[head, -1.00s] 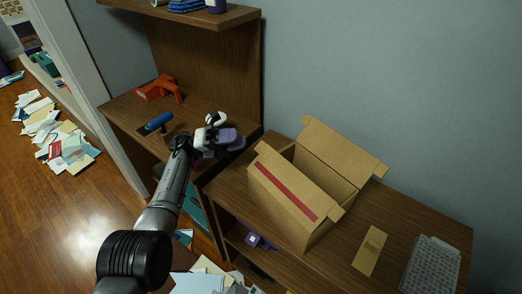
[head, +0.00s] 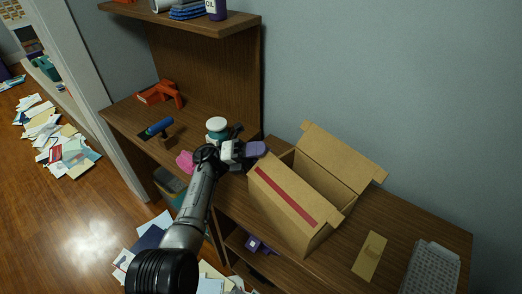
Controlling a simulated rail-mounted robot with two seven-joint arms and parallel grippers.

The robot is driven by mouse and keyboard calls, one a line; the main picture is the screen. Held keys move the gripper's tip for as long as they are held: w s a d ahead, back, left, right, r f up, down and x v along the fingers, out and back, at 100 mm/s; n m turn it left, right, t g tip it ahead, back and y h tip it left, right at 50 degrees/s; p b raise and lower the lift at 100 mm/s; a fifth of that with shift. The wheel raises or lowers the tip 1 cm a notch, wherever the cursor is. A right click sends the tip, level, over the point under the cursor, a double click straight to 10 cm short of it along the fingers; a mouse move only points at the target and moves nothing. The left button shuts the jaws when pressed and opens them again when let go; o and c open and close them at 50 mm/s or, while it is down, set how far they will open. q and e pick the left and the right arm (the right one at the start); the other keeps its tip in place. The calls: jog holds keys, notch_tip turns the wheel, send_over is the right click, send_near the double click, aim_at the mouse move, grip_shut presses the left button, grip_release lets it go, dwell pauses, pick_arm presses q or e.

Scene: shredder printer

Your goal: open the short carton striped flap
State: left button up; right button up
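The carton (head: 287,207) is a brown cardboard box on the wooden cabinet top, with a red stripe along its front-left side. Its top is at least partly open. A large flap (head: 340,150) stands up and leans back at the rear, and smaller end pieces stick out at the corners. I cannot tell whether the striped part (head: 285,195) is a folded-down flap or the wall. My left gripper (head: 255,149) is just beyond the carton's left rear corner, with its purple-grey end close to it. Contact and finger opening are unclear. My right gripper is not in view.
A tan piece with a small raised block (head: 369,257) and a white keyboard-like item (head: 431,271) lie right of the carton. Papers litter the floor.

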pick_arm(q)
jog(key=shift+c, duration=0.4)
grip_shut()
